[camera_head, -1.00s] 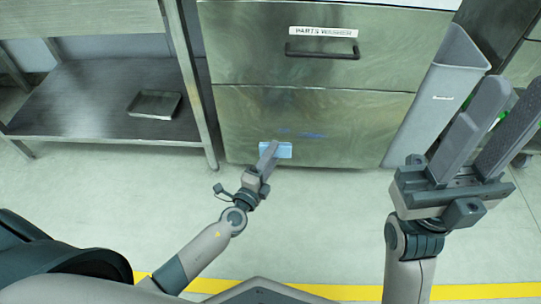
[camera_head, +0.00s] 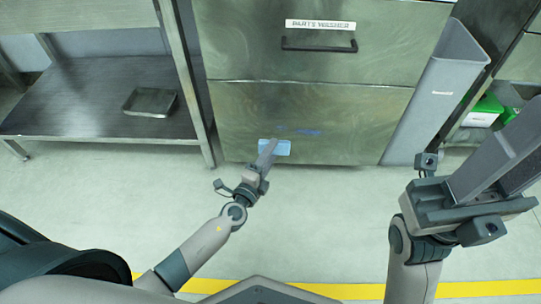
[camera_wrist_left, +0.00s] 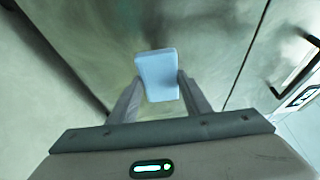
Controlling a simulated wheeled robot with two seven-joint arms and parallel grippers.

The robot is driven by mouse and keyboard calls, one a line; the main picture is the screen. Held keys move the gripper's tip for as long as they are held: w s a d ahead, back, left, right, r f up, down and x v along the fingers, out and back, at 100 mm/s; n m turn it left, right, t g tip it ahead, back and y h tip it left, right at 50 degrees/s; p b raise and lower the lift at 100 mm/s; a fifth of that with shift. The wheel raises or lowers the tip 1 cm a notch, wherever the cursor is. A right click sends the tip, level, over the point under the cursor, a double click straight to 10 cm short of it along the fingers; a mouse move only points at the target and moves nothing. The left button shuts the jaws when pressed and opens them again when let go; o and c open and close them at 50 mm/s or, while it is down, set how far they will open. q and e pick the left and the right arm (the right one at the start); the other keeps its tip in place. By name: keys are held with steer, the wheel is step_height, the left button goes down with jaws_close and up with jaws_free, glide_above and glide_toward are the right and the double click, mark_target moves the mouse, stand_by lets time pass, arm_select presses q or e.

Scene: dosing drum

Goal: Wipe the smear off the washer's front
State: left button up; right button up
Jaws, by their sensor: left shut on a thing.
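The parts washer's steel front (camera_head: 360,110) faces me in the head view. A thin blue smear (camera_head: 306,132) runs across its lower panel, with a fainter bit to its left. My left gripper (camera_head: 268,153) is shut on a light blue sponge (camera_head: 282,148), held at the lower panel just below the smear. In the left wrist view the sponge (camera_wrist_left: 157,68) sits between the two fingertips; whether it touches the panel I cannot tell. My right gripper (camera_head: 510,150) is raised at the right, empty, its fingers apart and partly cut off by the picture edge.
The washer has a black handle (camera_head: 318,45) above the smear. A grey bin (camera_head: 440,90) stands to its right. A steel shelf (camera_head: 60,95) with a small tray (camera_head: 150,102) is at the left. Green boxes (camera_head: 487,110) show at the far right. The floor in front is clear.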

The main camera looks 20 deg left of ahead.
arm_select(q)
steer(key=shift+w+a, duration=0.25)
steer(key=shift+w, duration=0.5)
steer(key=shift+w+a, duration=0.2)
steer(key=shift+w, duration=0.6)
steer(key=shift+w+a, duration=0.25)
steer(key=shift+w, duration=0.5)
steer(key=o, duration=0.3)
steer(key=shift+o, duration=0.2)
